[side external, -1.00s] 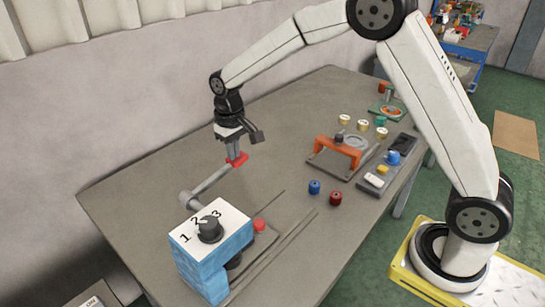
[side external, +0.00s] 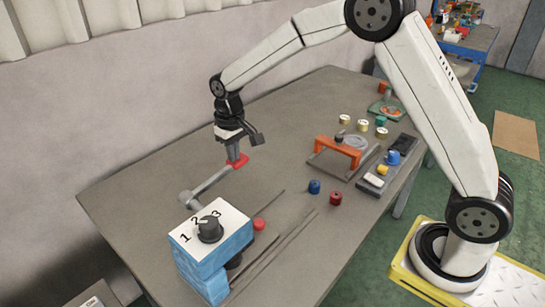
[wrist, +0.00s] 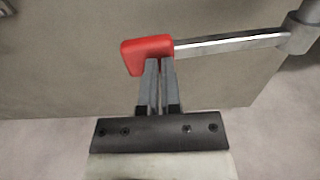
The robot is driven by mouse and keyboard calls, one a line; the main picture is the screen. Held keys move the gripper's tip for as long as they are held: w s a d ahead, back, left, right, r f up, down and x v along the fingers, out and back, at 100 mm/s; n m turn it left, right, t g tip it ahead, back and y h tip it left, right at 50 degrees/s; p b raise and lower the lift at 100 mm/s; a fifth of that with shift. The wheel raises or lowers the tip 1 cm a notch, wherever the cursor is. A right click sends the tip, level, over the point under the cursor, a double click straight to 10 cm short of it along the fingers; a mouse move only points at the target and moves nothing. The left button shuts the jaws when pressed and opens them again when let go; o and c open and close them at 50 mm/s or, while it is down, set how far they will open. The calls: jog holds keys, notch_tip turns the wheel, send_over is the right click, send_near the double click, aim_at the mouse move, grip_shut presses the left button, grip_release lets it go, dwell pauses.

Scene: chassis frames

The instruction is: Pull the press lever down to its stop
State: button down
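The press (side external: 205,255) is a blue block with a white top at the front left of the table. Its white top carries a black knob (side external: 210,229) marked 1, 2, 3. The grey press lever (side external: 210,183) runs from a round hub (side external: 188,198) up to a red handle (side external: 238,161). The wrist view also shows the red handle (wrist: 142,52) and the metal lever bar (wrist: 225,44). My gripper (wrist: 158,62) has its fingers together, with only a thin gap. The fingertips overlap the handle's lower edge near the bar; contact is partly hidden.
Dark rails (side external: 275,250) and a red button (side external: 259,224) lie beside the press. A blue knob (side external: 314,187) and a dark red knob (side external: 336,198) stand mid-table. An orange bridge (side external: 338,150) and small parts are farther back. The table left of the lever is clear.

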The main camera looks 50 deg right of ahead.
jog(key=shift+s+f, duration=0.1)
jog(key=shift+f, duration=0.6)
dwell(0.3)
jog(key=shift+r, duration=0.1)
notch_tip(320, 180, up, 13)
dwell(2.7)
jog(key=shift+r, duration=0.1)
jog(key=s+d+f+t, duration=0.1)
jog(key=s+d+f, duration=0.1)
jog(key=s+f, duration=0.4)
jog(key=s+d+f+t, duration=0.1)
jog(key=s+f, duration=0.5)
jog(key=s, duration=0.9)
jog(key=shift+s+d+f+t, duration=0.3)
jog(key=shift+s+d+f, duration=0.1)
jog(key=shift+d, duration=0.2)
jog(key=shift+w, duration=0.1)
